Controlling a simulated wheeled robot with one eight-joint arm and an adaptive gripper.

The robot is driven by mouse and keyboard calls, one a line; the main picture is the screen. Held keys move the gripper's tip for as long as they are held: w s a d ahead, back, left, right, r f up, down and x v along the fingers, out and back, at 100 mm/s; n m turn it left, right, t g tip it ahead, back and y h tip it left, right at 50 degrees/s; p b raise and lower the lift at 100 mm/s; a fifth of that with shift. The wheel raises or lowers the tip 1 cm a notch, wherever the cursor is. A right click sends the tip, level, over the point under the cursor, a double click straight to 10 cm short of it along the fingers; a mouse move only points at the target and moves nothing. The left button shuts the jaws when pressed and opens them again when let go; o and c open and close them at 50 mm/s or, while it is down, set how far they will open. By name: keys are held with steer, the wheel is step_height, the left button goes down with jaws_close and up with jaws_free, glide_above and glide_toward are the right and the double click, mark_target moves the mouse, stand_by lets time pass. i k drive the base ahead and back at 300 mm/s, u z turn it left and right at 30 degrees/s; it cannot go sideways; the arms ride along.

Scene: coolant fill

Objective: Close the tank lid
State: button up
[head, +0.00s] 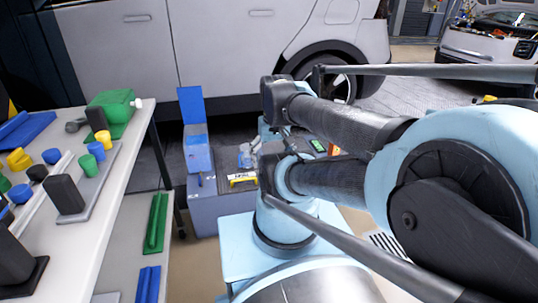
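A blue tank (199,152) stands on a grey cabinet top, left of my arm. Its flat blue lid (190,105) stands upright at the tank's back edge, so the tank is open. My arm's light blue and dark links fill the right half of the view and reach to just right of the tank. I cannot make out my gripper; the arm's links hide the area behind them. A small grey-blue shape shows between the tank and my arm, but it is too small to tell what it is.
A grey cabinet (203,213) holds the tank and a small yellow item (243,179). A workbench (127,180) on the left carries a green can (112,104) and several coloured parts. A white car (220,45) stands close behind the cabinet.

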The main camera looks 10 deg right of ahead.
mark_target(191, 99)
steer(key=z, duration=0.05)
steer(key=k, duration=0.45)
steer(key=z, duration=0.25)
steer(key=i, duration=1.2)
steer(key=u, duration=0.7)
steer(key=i, duration=0.3)
steer(key=u, duration=0.2)
